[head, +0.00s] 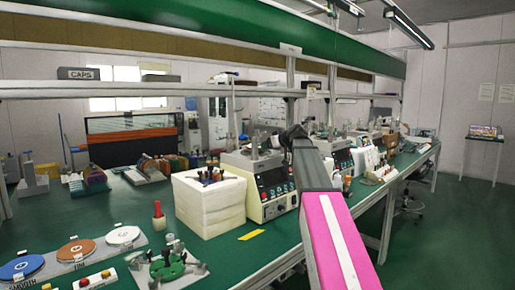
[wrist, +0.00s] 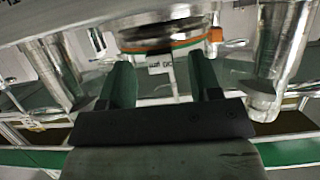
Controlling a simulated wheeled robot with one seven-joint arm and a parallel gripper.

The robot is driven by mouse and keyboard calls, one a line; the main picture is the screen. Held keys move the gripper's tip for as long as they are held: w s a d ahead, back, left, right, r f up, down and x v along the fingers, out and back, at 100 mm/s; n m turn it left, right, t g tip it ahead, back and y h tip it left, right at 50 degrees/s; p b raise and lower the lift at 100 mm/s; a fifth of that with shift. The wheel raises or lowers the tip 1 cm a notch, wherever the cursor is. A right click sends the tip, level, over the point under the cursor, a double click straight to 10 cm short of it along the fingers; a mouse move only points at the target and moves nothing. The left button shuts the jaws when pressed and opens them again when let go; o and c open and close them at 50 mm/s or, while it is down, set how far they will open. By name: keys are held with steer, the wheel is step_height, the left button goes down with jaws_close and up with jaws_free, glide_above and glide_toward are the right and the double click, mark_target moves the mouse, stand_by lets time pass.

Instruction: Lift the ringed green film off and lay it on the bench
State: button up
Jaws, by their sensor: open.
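In the wrist view my gripper (wrist: 161,72) is open, with one dark green finger on each side and nothing clamped between them. Just beyond the fingertips is a round metal part with a thin orange and green edge (wrist: 180,43). A small white tag (wrist: 160,66) hangs below it, between the fingers. I cannot tell whether this edge belongs to the ringed green film. In the head view my arm reaches toward the cream lapping machine (head: 262,186), and the fingers cannot be made out. The green bench top (head: 115,205) shows at left and front.
Bright metal cylinders stand close on both sides of my gripper in the wrist view, including one at right (wrist: 268,85). In the head view a white block stack (head: 208,205) stands left of the machine. A fixture with a green disc (head: 170,267) and coloured plates lie at front left.

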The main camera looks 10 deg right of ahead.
steer(key=shift+c, duration=0.3)
steer(key=c, duration=0.9)
steer(key=shift+c, duration=0.2)
